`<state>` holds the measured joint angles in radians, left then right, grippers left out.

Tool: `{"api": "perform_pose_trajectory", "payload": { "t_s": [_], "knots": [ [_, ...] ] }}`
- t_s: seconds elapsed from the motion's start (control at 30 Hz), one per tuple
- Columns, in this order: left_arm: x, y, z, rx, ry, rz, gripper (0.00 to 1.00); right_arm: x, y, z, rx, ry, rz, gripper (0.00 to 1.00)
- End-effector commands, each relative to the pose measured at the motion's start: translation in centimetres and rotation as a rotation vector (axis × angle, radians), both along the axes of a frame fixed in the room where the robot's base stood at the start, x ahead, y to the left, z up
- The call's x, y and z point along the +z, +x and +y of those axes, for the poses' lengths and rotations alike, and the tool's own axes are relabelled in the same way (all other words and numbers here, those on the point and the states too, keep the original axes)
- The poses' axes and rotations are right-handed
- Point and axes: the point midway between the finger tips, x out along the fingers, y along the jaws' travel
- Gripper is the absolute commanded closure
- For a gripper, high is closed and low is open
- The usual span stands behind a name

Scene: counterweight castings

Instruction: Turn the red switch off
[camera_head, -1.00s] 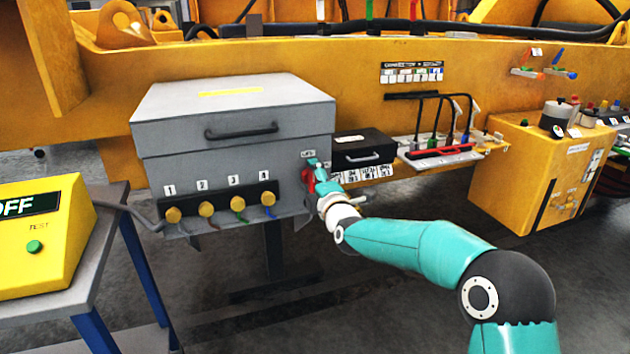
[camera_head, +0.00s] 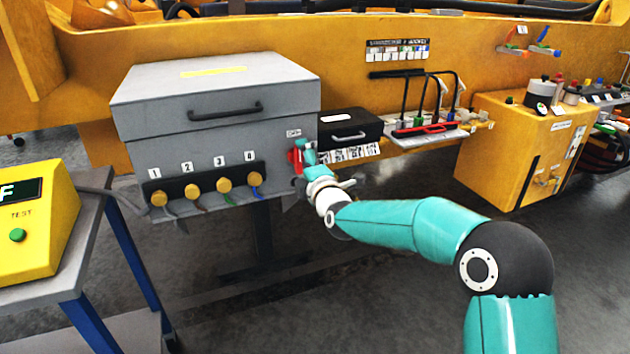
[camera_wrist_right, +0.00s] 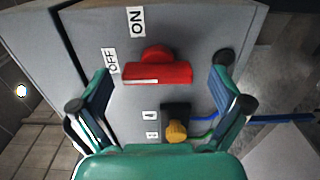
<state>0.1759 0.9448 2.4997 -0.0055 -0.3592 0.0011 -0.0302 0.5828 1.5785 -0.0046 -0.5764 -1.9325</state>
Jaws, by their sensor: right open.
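The red switch (camera_wrist_right: 158,70) is on the front face of the grey box (camera_head: 222,135), near its right end. In the right wrist view its red handle lies across the picture, below the ON label (camera_wrist_right: 136,21) and beside the OFF label (camera_wrist_right: 111,61). My right gripper (camera_wrist_right: 160,80) is open, with one finger on each side of the switch; I cannot tell whether either touches it. In the head view, the right gripper (camera_head: 303,153) partly hides the switch (camera_head: 295,157). My left gripper is not in view.
Numbered yellow knobs (camera_head: 222,186) with cables sit low on the grey box, left of the switch. A black case (camera_head: 348,128) and a rack with a red handle (camera_head: 425,130) stand to the right. A yellow tester (camera_head: 35,220) is on a table at left.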

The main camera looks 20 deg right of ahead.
Motion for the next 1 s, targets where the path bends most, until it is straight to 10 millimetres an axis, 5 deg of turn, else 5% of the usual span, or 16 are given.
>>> {"api": "perform_pose_trajectory", "payload": {
  "t_s": [0.5,1.0],
  "knots": [
    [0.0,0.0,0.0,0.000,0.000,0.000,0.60,-0.1,-8.8,-0.3,0.001,-0.001,0.003,0.00],
    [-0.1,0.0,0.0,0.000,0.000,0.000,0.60,-0.2,-10.1,-0.3,0.001,-0.001,0.003,0.00]
  ]
}}
